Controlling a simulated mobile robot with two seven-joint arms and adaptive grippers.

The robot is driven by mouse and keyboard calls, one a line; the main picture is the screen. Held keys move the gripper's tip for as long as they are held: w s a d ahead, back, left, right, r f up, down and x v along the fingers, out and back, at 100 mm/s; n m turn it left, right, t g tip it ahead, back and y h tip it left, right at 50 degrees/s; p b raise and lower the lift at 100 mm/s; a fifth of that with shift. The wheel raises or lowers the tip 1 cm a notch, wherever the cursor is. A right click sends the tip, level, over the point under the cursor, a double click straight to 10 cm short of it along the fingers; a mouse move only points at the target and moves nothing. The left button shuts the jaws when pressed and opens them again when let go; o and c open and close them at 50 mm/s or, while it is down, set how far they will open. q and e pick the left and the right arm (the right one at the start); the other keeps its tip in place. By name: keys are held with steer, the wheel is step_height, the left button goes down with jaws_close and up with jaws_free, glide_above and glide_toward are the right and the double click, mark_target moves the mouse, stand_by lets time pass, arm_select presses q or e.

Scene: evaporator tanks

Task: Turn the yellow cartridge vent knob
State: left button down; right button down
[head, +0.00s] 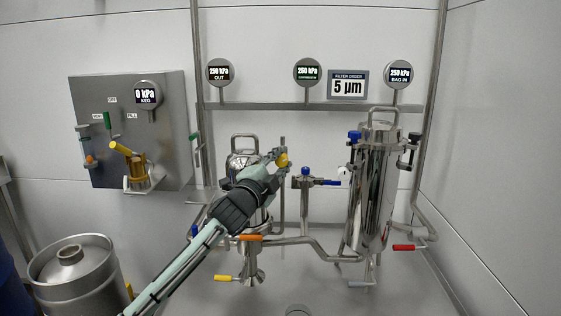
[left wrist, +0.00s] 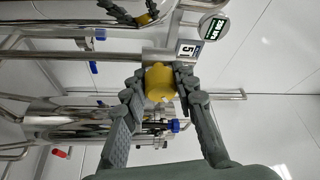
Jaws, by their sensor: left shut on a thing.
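The yellow cartridge vent knob (head: 282,160) sits at the top of a thin pipe beside the left steel cartridge housing (head: 245,143). My left gripper (head: 279,158) reaches up to it from the lower left and is shut on it. In the left wrist view the yellow knob (left wrist: 159,82) lies between the two fingertips of my left gripper (left wrist: 160,84), with a finger against each side. The arm hides much of the left housing's body. My right gripper shows in neither view.
A taller steel housing (head: 373,190) with blue and black clamps stands to the right. A blue-knobbed valve (head: 306,172) is between the housings. An orange-handled valve (head: 248,238) is below my gripper. A keg (head: 75,275) stands at left. Gauges (head: 307,72) hang above.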

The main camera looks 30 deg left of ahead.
arm_select(q)
steer(key=shift+r, duration=0.2)
steer(key=c, duration=1.2)
jaws_free()
steer(key=shift+f, duration=0.15)
steer(key=shift+s+f, duration=0.15)
steer(key=shift+s, duration=0.15)
steer(key=v, duration=1.1)
steer(key=shift+s+d, duration=0.1)
steer(key=shift+s, duration=0.1)
